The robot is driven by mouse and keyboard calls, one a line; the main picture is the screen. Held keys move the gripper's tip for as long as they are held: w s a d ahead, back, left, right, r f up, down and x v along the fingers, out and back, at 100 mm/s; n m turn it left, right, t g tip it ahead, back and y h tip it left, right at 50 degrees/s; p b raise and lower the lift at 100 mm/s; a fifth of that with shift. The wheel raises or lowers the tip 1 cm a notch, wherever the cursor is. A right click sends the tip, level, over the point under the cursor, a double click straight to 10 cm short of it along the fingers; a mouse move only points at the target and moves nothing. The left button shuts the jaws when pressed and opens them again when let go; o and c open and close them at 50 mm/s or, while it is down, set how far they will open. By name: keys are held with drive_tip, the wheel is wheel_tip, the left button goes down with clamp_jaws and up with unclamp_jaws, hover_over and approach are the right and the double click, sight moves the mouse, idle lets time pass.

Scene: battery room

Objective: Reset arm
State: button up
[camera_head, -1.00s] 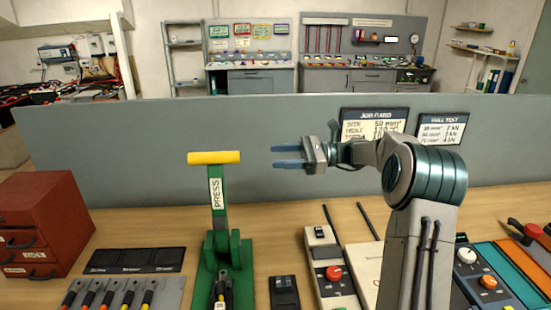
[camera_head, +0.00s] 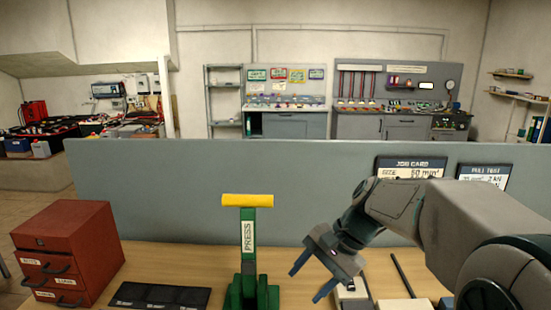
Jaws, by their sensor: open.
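My gripper (camera_head: 308,281) is at the lower middle right of the head view. Its two blue fingers are spread apart and point down and to the left, with nothing between them. My arm reaches in from the right edge. The green press (camera_head: 248,266) with its yellow handle bar (camera_head: 247,200) stands upright on the bench to the left of my gripper. The gripper is apart from it.
A red drawer cabinet (camera_head: 68,250) stands at the bench's left. A grey partition (camera_head: 220,170) runs behind, with a job card (camera_head: 410,168) and a pull test card (camera_head: 485,176). Bare wood (camera_head: 180,262) shows between cabinet and press.

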drive_tip(key=s+d+f+n+t+h, duration=0.3)
drive_tip(key=s+d+n+h, duration=0.3)
drive_tip(key=s, duration=0.7)
drive_tip(key=shift+s+d+f+n, duration=0.25)
drive_tip(key=shift+d+f+n, duration=0.2)
drive_tip(key=shift+d+n, duration=0.65)
